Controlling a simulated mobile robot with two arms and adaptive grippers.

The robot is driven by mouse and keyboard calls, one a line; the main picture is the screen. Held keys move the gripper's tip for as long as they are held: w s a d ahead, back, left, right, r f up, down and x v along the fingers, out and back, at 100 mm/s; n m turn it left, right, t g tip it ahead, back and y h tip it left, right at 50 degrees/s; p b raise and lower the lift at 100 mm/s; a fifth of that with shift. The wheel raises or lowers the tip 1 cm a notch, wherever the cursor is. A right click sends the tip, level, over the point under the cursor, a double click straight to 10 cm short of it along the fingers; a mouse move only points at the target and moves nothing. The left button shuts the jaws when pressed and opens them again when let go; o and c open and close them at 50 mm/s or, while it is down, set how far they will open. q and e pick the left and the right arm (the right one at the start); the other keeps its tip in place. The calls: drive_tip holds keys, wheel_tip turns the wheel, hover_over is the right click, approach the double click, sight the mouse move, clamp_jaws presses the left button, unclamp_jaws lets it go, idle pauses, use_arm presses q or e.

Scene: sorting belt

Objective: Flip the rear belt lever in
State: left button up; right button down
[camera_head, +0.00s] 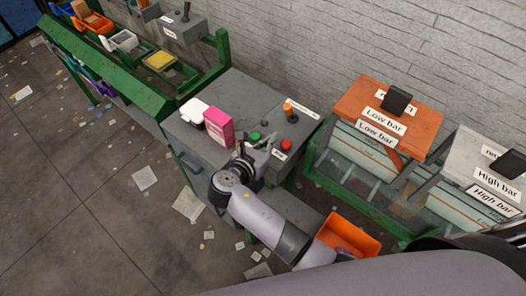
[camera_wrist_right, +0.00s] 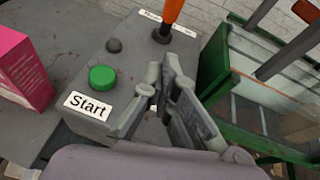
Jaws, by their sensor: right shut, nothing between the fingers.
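A lever with an orange handle (camera_head: 287,108) stands at the back of the grey console (camera_head: 232,88). It also shows in the right wrist view (camera_wrist_right: 172,14), with a white label behind it whose text I cannot read. Another lever, with a dark handle (camera_head: 186,12), stands on a grey box at the far end of the belt frame. I cannot tell from the labels which is the rear belt lever. My right gripper (camera_head: 247,152) is over the console's front part, shut and empty, apart from the orange lever. Its fingers (camera_wrist_right: 165,78) show close up in the wrist view. My left gripper is out of view.
A green button (camera_wrist_right: 103,77) with a "Start" label, a dark knob (camera_wrist_right: 114,45) and a red button (camera_head: 286,144) are on the console. A pink box (camera_head: 219,124) stands at its left. An orange bin (camera_head: 350,236) is below right. Orange and grey bar stands are at right.

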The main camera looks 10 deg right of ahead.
sight(290, 113)
drive_tip(key=b+x, duration=0.2)
drive_tip(key=x, duration=0.1)
drive_tip(key=shift+w+a+f, duration=0.1)
drive_tip(key=shift+a+f, duration=0.05)
drive_tip(key=shift+f, duration=0.15)
drive_tip(key=shift+w+d+r+b, duration=0.3)
drive_tip(key=shift+w+d+r, duration=0.05)
drive_tip(key=shift+w+d, duration=0.25)
drive_tip(key=shift+w+d+r+b, duration=0.25)
drive_tip(key=shift+w+d+r, duration=0.1)
drive_tip(key=shift+w+d, duration=0.25)
drive_tip(key=shift+w+d+r, duration=0.2)
drive_tip(key=shift+w+r, duration=0.1)
drive_tip(key=shift+w, duration=0.1)
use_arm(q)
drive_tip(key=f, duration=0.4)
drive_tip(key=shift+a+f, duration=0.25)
